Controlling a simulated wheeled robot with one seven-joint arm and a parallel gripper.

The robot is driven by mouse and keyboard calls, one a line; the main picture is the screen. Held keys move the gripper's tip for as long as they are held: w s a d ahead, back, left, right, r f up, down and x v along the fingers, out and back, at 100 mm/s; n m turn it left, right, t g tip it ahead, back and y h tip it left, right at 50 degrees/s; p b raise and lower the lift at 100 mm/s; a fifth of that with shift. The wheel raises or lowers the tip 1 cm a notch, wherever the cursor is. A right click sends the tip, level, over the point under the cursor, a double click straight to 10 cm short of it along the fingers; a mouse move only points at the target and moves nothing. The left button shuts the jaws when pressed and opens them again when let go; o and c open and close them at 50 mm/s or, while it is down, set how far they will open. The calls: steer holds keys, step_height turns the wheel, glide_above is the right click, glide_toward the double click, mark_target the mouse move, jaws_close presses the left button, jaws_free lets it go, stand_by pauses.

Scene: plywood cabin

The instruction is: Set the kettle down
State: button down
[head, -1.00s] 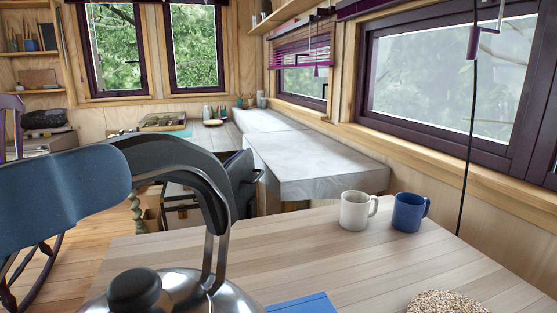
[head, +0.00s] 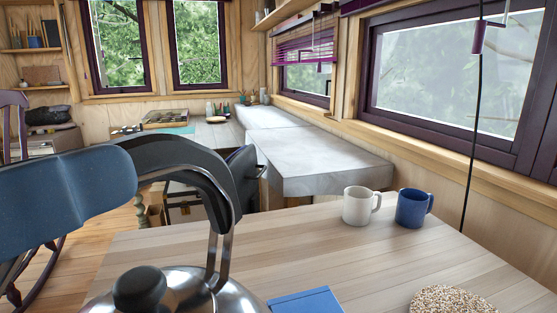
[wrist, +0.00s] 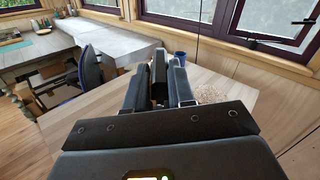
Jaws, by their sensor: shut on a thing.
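The kettle (head: 200,284) is shiny steel with a black lid knob and a black arched handle (head: 178,158). It shows at the bottom left of the head view, in front of the wooden table (head: 370,265). Its base is out of frame, so I cannot tell whether it touches the table. My gripper (wrist: 158,82) is shut on the kettle's handle, a dark piece between the fingers in the wrist view. The kettle's body is hidden there behind my gripper.
A white mug (head: 357,206) and a blue mug (head: 411,208) stand at the table's back edge. A blue flat book (head: 305,301) lies right of the kettle. A round speckled mat (head: 452,301) lies at the front right. The table between mugs and mat is clear. A cord (head: 469,160) hangs behind.

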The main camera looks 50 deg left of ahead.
steer(key=shift+r, duration=0.15)
steer(key=c, duration=0.9)
jaws_free()
